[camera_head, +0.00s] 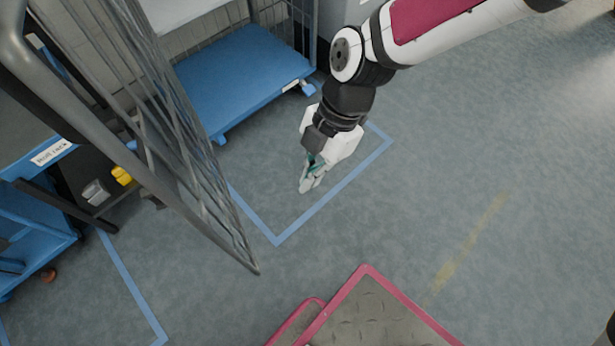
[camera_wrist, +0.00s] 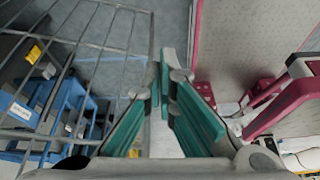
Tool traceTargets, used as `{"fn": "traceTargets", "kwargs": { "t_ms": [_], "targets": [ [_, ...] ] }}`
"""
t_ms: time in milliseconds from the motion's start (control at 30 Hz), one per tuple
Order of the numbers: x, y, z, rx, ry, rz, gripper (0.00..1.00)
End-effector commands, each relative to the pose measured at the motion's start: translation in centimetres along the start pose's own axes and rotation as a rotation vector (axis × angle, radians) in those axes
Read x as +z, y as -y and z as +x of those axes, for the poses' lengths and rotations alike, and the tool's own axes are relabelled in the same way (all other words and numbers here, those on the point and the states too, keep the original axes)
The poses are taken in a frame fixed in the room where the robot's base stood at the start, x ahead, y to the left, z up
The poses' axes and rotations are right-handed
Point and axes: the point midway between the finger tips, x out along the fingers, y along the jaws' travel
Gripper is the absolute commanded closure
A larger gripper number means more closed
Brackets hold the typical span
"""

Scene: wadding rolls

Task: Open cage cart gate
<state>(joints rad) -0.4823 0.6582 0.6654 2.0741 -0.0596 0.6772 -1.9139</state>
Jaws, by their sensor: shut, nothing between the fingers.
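The grey wire gate (camera_head: 180,130) crosses the left of the head view, its frame running down to a corner over the floor; it stands out at an angle, and its hinge side is not clear. Its bars also show at the left of the wrist view (camera_wrist: 100,48). A cage cart with a blue deck (camera_head: 240,75) stands behind it. My gripper (camera_head: 305,188) points down over the floor, to the right of the gate and apart from it. In the wrist view its teal-padded fingers (camera_wrist: 166,75) meet at the tips, shut and empty.
Blue shelving with dark bins and a yellow item (camera_head: 121,176) stands at the left behind the gate. Blue tape (camera_head: 325,205) marks the floor. My red-edged base (camera_head: 375,310) is at the bottom. Floor to the right (camera_head: 500,130) is clear.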

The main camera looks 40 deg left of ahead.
Motion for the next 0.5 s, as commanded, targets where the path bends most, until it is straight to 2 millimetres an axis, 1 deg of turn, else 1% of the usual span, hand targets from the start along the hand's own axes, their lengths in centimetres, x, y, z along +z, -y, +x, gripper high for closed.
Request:
{"fn": "traceTargets", "kwargs": {
  "t_ms": [33, 167, 300, 400, 500],
  "targets": [
    [-0.3, -0.1, -1.0, 0.004, 0.002, -0.004, 1.0],
    [-0.3, 0.1, -2.9, 0.004, 0.002, -0.004, 1.0],
    [-0.3, 0.3, -5.2, 0.004, 0.002, -0.003, 1.0],
    [-0.3, 0.4, -6.8, 0.003, 0.002, -0.003, 1.0],
    [-0.3, 0.5, -8.0, 0.002, 0.001, -0.004, 1.0]
  ]
}}
